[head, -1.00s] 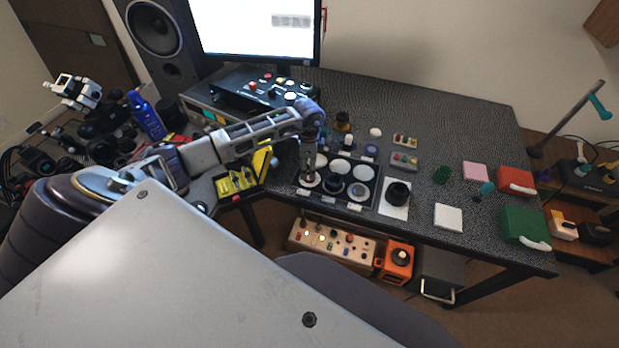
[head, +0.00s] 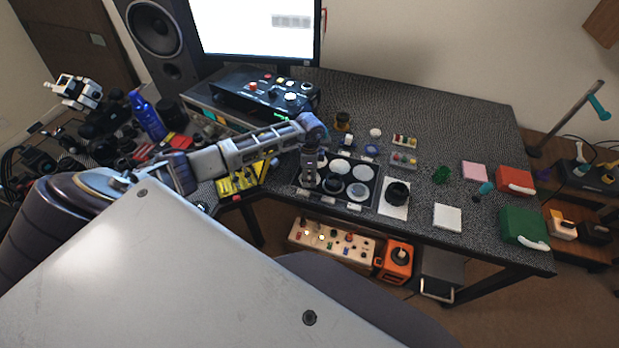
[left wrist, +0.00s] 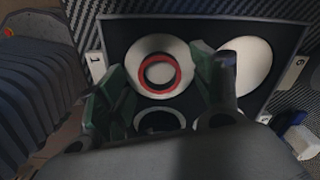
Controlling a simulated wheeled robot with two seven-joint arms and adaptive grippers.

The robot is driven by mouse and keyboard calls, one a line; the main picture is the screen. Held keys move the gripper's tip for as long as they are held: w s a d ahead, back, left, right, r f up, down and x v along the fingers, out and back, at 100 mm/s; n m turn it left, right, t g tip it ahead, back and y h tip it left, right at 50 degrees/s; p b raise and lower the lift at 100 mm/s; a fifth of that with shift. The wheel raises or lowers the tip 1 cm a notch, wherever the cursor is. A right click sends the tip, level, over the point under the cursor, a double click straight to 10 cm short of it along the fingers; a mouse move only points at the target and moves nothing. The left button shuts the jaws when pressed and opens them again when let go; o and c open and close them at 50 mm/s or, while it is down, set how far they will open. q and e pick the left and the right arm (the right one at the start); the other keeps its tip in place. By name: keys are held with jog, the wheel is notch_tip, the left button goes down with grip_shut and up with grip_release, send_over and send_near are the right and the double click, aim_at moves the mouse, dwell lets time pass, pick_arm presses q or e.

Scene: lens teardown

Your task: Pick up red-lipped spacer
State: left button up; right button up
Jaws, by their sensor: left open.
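In the head view my left gripper (head: 310,180) points down over the left part of the tray (head: 369,190) and hides the spacer. My right gripper is not in view.
The tray has several other white pads, with a dark ring (head: 333,186) on one. A black lens part (head: 397,194) stands on a white sheet to the right. Yellow holders (head: 236,183) lie left of the tray. A control box (head: 265,92) stands behind my arm.

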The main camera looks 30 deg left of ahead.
pick_arm(q)
jog(key=c, duration=0.9)
jog(key=shift+o, duration=0.2)
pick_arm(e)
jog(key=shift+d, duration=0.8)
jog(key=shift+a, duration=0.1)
pick_arm(q)
jog(key=shift+r, duration=0.8)
notch_tip(320, 180, up, 8)
jog(key=shift+r+b, duration=0.2)
jog(key=shift+b, duration=0.1)
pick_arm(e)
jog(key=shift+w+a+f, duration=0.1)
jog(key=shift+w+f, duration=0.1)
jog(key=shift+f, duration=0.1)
